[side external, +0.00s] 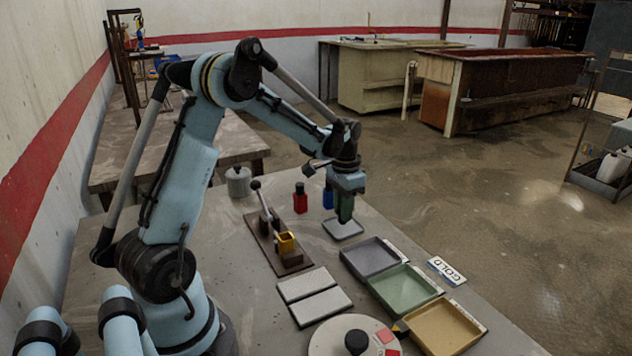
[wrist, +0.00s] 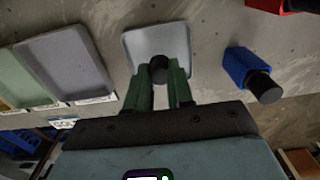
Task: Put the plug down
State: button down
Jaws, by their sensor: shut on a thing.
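My gripper (side external: 344,214) points down over a small pale grey square pad (side external: 343,230). In the wrist view its two green fingers (wrist: 161,80) are shut on the plug (wrist: 159,67), which shows as a dark round end between the fingertips. The rest of the plug is hidden by the fingers. The pad (wrist: 180,36) lies behind the fingertips in the wrist view. I cannot tell whether the plug touches the pad.
A blue block with a black top (wrist: 238,66) and a red block (side external: 300,202) stand near the pad. Grey (side external: 352,262), green (side external: 378,288) and yellow (side external: 425,325) trays lie to the front right. A lever fixture (side external: 267,247) stands left. A round dial (side external: 325,342) is at the front.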

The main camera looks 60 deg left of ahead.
jog(key=shift+f, duration=0.5)
jog(key=shift+f, duration=0.15)
jog(key=c, duration=1)
grip_release()
